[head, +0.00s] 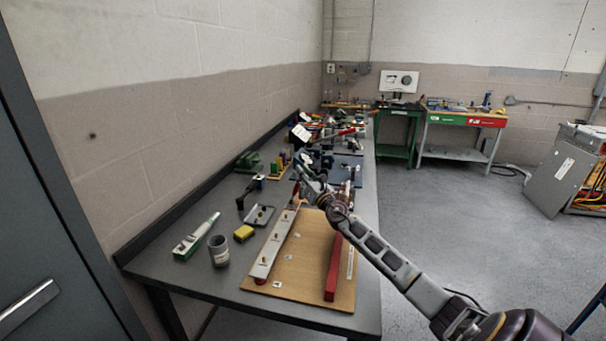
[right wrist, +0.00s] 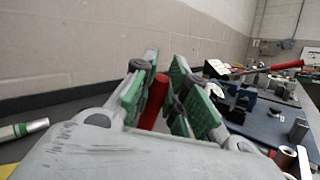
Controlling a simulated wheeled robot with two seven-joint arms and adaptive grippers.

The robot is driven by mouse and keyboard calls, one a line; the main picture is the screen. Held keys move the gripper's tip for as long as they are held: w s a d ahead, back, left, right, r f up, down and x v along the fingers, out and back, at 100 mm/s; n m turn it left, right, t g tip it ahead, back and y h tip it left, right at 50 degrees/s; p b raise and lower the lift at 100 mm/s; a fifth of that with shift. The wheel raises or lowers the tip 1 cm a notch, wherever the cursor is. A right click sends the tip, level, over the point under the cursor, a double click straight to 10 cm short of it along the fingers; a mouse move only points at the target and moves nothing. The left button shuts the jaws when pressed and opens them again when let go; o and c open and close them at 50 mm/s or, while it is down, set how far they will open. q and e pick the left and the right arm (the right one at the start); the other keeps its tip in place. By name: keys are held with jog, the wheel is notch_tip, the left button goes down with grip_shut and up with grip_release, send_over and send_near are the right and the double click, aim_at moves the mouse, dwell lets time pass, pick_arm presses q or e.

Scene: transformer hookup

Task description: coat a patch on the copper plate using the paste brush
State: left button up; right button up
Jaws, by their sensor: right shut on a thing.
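My right gripper (head: 304,181) is over the far end of the wooden board, near the grey bar's far end. In the right wrist view its green-padded fingers (right wrist: 160,100) are shut on a red handle, which looks like the paste brush (right wrist: 153,105). The handle leans between the pads, and its bristle end is hidden. A small copper-coloured piece (head: 297,200) shows just below the gripper in the head view. I cannot tell whether it is the copper plate or part of the brush. My left gripper is not in view.
The wooden board (head: 300,265) carries a long grey bar (head: 273,245) with studs and a red bar (head: 333,268). Tools crowd the bench beyond.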

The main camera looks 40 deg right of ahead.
jog(key=shift+w+d+b, duration=0.5)
jog(key=shift+d+b, duration=0.15)
jog(key=shift+b, duration=0.05)
jog(key=shift+s+a+p, duration=0.5)
jog(key=shift+a+p, duration=0.1)
jog(key=shift+a, duration=0.1)
dwell(0.4)
jog(key=shift+w+d, duration=0.1)
jog(key=shift+w+d+b, duration=0.45)
jog(key=shift+d+b, duration=0.15)
jog(key=shift+b, duration=0.05)
notch_tip(320, 180, up, 4)
jog(key=p, duration=0.4)
dwell(0.7)
dwell(0.9)
